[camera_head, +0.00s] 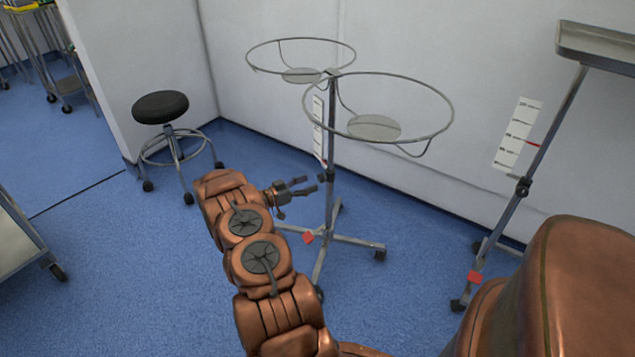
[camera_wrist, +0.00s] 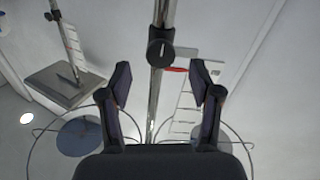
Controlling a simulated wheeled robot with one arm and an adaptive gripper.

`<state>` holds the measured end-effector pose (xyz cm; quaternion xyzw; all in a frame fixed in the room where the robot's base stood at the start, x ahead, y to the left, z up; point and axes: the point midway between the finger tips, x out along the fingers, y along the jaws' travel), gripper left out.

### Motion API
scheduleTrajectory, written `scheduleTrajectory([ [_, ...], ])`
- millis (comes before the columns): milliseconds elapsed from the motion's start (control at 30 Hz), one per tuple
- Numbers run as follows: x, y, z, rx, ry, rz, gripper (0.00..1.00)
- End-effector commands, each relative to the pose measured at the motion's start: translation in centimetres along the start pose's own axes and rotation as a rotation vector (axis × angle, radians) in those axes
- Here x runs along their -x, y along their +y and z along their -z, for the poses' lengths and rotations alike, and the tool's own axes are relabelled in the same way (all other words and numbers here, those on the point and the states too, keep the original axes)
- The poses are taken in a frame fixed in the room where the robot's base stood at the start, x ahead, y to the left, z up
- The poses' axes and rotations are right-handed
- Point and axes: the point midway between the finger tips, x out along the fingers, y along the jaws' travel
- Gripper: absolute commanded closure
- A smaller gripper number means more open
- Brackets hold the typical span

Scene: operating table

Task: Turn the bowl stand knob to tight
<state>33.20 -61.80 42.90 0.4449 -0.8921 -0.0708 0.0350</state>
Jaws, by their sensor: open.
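The bowl stand (camera_head: 331,130) is a metal pole on a wheeled base, with two wire rings at its top. Its dark round knob (camera_wrist: 160,52) sits on a collar on the pole. In the head view the knob (camera_head: 328,176) is a small dark spot just right of my fingertips. My gripper (camera_head: 309,185) is open and empty beside the pole. In the wrist view my gripper (camera_wrist: 161,82) has its two fingers either side of the pole line, with the knob between and beyond the tips, apart from both. Which way the knob is set cannot be told.
A second wheeled stand with a tray (camera_head: 600,45) is at the right, with its own dark knob (camera_head: 522,187). A black stool (camera_head: 160,107) stands at the left. White scale panels with red marks (camera_head: 518,133) show behind both poles.

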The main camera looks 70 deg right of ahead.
Motion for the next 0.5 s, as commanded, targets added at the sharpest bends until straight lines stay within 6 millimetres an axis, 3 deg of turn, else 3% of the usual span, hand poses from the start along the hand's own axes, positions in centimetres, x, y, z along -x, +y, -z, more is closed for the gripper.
scheduleTrajectory([
  [200,-2.6,0.0,-0.1,-0.002,0.000,-0.001,0.36],
  [500,-4.3,0.0,0.0,-0.002,0.000,0.000,0.36],
])
